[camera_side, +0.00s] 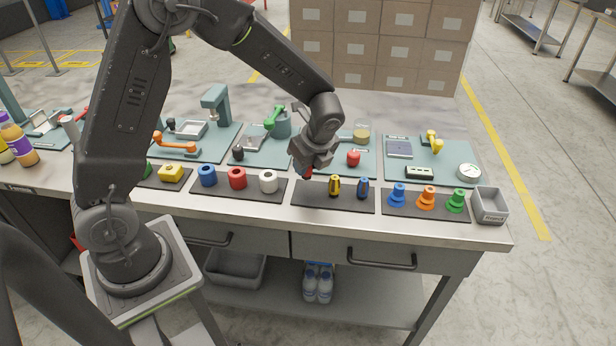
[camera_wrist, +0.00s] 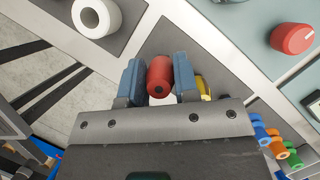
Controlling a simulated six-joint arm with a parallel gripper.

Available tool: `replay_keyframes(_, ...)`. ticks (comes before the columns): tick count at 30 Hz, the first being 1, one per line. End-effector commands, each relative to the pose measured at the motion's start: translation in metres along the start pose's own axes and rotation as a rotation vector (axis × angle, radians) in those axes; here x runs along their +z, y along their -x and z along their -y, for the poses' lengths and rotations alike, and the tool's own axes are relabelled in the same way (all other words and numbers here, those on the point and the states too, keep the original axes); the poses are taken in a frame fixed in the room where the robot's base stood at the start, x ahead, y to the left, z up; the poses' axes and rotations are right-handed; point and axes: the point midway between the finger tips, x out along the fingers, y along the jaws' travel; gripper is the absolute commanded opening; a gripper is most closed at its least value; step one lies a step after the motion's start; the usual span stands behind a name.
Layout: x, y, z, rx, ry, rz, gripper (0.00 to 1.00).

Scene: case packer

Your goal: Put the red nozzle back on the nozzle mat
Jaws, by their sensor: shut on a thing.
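My gripper (camera_side: 308,170) is shut on the red nozzle (camera_wrist: 160,72), which sits between its two blue fingers in the wrist view. In the side view only a small red bit of the nozzle (camera_side: 309,173) shows below the fingers. The dark nozzle mat (camera_side: 309,197) lies on the bench with a yellow nozzle (camera_side: 334,187) and a blue nozzle (camera_side: 362,188) standing on it. My gripper is over the back left end of this mat. The mat's left part is bare. The yellow nozzle also shows partly behind the right finger in the wrist view (camera_wrist: 203,88).
A mat to the left holds blue, red and white (camera_side: 268,181) ring-shaped parts. A mat to the right holds blue, orange (camera_side: 427,198) and green cups. A grey bin (camera_side: 489,205) stands at the right end. A red knob (camera_side: 353,158) is behind the nozzle mat.

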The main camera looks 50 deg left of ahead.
Motion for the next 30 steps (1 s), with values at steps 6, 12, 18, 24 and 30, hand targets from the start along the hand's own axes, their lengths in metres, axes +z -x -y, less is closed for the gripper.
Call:
replay_keyframes(6, -0.008, -0.011, 0.002, 0.004, 0.0, 0.0, 0.0)
replay_keyframes(12, -0.019, -0.037, 0.001, 0.004, -0.001, 0.0, 0.0)
replay_keyframes(18, -0.019, -0.038, 0.002, 0.0, 0.001, 0.0, 0.0)
replay_keyframes(24, -0.02, -0.041, 0.002, 0.0, 0.0, 0.0, 0.0)
replay_keyframes(30, -0.02, -0.041, 0.002, 0.0, 0.0, 0.0, 0.48)
